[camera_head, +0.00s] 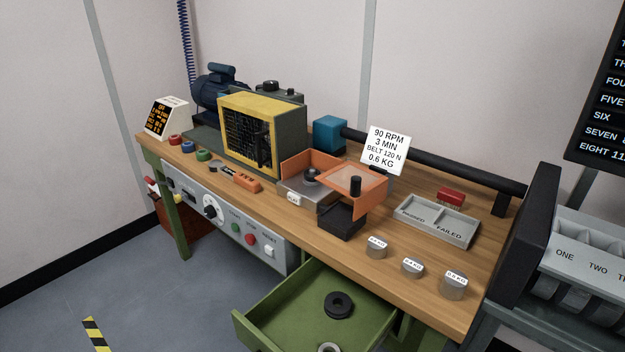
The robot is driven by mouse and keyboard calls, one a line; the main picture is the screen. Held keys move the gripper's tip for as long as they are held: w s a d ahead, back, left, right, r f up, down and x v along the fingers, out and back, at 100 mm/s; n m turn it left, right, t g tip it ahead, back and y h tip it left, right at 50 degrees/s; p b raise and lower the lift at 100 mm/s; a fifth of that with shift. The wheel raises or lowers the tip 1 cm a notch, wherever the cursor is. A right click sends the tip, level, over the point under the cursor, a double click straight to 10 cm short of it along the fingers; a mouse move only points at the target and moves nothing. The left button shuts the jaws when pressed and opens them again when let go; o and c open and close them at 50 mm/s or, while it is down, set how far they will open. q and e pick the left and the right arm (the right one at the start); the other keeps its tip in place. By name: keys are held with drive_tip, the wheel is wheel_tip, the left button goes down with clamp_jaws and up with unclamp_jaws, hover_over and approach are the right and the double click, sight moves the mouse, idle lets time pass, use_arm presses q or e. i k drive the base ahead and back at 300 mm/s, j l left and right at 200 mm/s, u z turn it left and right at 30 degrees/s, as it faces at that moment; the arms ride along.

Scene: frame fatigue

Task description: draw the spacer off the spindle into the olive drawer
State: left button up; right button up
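The olive drawer (250,330) is pulled open below the bench front. A thick black ring (338,306) lies flat on its floor, and a silver ring (328,348) is cut off by the bottom edge. I cannot tell whether either ring is the spacer. A small dark round part (311,175) sits in the grey and orange housing on the bench; it may be on the spindle, but no spindle is clearly seen. An orange-framed clear guard (366,181) with a black knob stands beside it. Neither of my grippers is in view.
A black block (342,221) stands at the bench edge above the drawer. Several labelled weights (412,268) and a grey two-part tray (436,228) stand to the right. A yellow-framed caged machine (250,135) and blue motor (217,92) stand left.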

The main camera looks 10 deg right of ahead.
sight(311, 322)
drive_tip(key=i+j+z, duration=0.2)
drive_tip(key=i+j, duration=0.2)
drive_tip(key=j, duration=0.2)
drive_tip(key=i+j, duration=0.15)
drive_tip(key=j, duration=0.15)
drive_tip(key=i+j+z, duration=0.15)
drive_tip(key=j, duration=0.2)
drive_tip(key=i+j+z, duration=0.1)
drive_tip(key=j, duration=0.25)
drive_tip(key=i, duration=0.1)
